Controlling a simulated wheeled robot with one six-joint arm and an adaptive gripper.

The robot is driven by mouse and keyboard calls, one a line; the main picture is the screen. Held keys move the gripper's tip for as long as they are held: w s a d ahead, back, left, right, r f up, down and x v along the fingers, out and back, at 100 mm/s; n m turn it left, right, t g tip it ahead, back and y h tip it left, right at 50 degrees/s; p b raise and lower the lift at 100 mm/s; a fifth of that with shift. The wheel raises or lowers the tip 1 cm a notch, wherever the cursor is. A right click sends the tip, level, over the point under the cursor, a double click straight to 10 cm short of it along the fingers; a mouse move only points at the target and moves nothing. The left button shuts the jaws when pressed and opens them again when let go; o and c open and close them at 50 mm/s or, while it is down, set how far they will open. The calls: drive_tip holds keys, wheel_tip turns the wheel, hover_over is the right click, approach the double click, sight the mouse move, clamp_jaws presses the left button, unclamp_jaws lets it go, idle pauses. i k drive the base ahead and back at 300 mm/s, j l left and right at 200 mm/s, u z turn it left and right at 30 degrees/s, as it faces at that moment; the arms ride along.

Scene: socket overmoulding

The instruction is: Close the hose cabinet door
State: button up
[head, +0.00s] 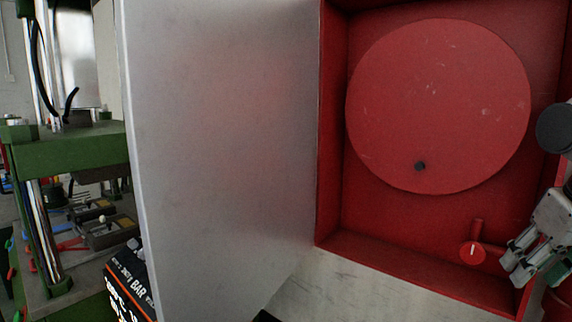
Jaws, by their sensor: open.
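The hose cabinet (333,120) is a red box on the wall, filling the right of the head view. Its door (220,140) is a grey panel standing wide open, hinged on the cabinet's left side. Inside are a round red hose reel disc (440,100) with a black knob and a small red valve (473,252) near the bottom. My gripper (508,262) is at the lower right, in front of the cabinet's lower right corner and right of the valve. It is open and empty, well apart from the door. Part of my arm is cut off by the right edge.
A green machine (70,155) with metal columns stands at the left, beyond the door. A dark box with white lettering (130,278) is partly hidden behind the door's lower left edge. Pale wall (340,290) shows below the cabinet.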

sight(220, 98)
drive_tip(key=j+z, duration=0.1)
drive_tip(key=j, duration=0.4)
drive_tip(key=k+j+z, duration=0.15)
drive_tip(key=j, duration=0.35)
drive_tip(key=j+z, duration=0.1)
drive_tip(key=j, duration=0.4)
drive_tip(key=k+j+z, duration=0.1)
drive_tip(key=j, duration=0.35)
drive_tip(key=k+j+z, duration=0.1)
drive_tip(key=j, duration=0.35)
drive_tip(key=k+j+z, duration=0.15)
drive_tip(key=j, duration=0.35)
drive_tip(key=k+u, duration=0.35)
drive_tip(key=k+j+u, duration=0.1)
drive_tip(key=u, duration=0.2)
